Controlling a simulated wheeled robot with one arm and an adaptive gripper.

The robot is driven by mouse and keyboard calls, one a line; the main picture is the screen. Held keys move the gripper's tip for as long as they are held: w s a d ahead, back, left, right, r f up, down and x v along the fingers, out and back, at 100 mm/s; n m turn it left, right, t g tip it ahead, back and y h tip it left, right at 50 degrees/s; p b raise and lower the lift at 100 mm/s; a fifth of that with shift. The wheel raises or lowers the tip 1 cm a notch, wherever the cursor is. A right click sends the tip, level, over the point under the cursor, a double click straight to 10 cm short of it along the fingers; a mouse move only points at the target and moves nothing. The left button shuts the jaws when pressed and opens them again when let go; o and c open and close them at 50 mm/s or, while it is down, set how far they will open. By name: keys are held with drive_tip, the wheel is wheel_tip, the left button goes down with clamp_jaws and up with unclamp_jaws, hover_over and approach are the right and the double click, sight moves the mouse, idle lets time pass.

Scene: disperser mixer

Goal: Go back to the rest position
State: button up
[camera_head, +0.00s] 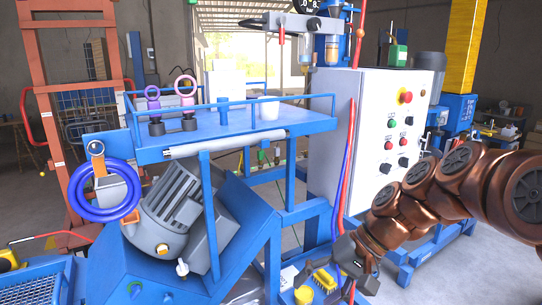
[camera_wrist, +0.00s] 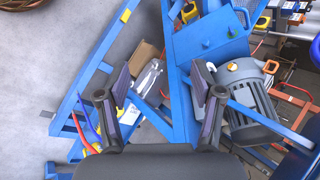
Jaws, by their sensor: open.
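In the head view my gripper (camera_head: 350,284) hangs low at the bottom right of the middle, in front of the blue machine frame. My copper-coloured arm comes in from the right edge. In the wrist view my gripper (camera_wrist: 160,95) has its two dark fingers well apart, with nothing between them. Beyond the fingers the wrist view shows blue frame beams, a cardboard box and a clear bottle, all farther off. The white control cabinet (camera_head: 371,128) with red, green and black controls stands behind my gripper and arm.
A blue platform (camera_head: 225,127) holds a white cup (camera_head: 268,108) and two ring-topped pieces. A grey motor (camera_head: 168,215) and a blue coiled hose (camera_head: 78,201) are at the left. A yellow brush (camera_head: 324,280) lies low near my gripper. Open floor shows at the lower right.

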drive_tip(key=s+d+f+h, duration=0.2)
drive_tip(key=s+d+f, duration=0.1)
drive_tip(key=s, duration=0.4)
drive_tip(key=s+d+f+n+g+h, duration=0.1)
drive_tip(key=s+d+f+h, duration=0.2)
drive_tip(key=s, duration=0.4)
drive_tip(key=s+d+f+n+h, duration=0.1)
drive_tip(key=s+d+f+h, duration=0.1)
drive_tip(key=s, duration=0.6)
drive_tip(key=shift+d+f+g+h, duration=0.3)
drive_tip(key=shift+d+f, duration=0.3)
drive_tip(key=shift+d, duration=0.1)
